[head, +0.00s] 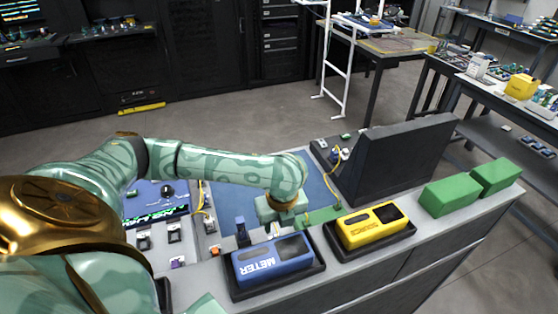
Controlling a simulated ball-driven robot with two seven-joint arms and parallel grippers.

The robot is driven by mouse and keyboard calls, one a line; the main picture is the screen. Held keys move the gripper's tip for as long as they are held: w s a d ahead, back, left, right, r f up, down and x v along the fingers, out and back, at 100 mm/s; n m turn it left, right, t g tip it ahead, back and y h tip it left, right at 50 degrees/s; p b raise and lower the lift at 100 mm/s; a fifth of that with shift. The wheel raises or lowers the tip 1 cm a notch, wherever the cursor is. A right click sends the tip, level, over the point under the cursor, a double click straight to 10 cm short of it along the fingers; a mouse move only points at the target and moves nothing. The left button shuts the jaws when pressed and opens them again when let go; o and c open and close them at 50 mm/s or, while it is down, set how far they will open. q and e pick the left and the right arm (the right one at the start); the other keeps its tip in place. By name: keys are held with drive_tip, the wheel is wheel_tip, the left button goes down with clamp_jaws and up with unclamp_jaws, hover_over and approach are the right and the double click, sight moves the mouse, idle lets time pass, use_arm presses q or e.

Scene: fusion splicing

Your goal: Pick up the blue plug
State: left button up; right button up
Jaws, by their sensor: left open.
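My left arm reaches in from the left across the workbench, and its pale green left gripper (275,228) points down behind the blue meter. Its jaws are open, and I see nothing held in them. A small dark blue upright piece (241,231) stands just left of the gripper, apart from it. It may be the blue plug, but it is too small to be sure. My right gripper is not in view.
A yellow source box (372,227) sits in a dark tray right of the meter. Green blocks (450,194) stand further right. A tall dark stand (400,160) rises behind the source. A blue mat (318,188) and yellow cable (200,198) lie on the bench.

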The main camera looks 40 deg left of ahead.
use_arm(q)
drive_tip(key=f, duration=0.1)
drive_tip(key=f+b, duration=0.1)
drive_tip(key=f, duration=0.3)
drive_tip(key=shift+w+a+b, duration=0.2)
drive_tip(key=shift+a+b, duration=0.1)
drive_tip(key=shift+a, duration=0.05)
drive_tip(key=f+b, duration=0.2)
drive_tip(key=f, duration=0.1)
drive_tip(key=a+f+b, duration=0.1)
drive_tip(key=f, duration=0.1)
drive_tip(key=shift+w, duration=0.4)
drive_tip(key=shift+r, duration=0.1)
clamp_jaws()
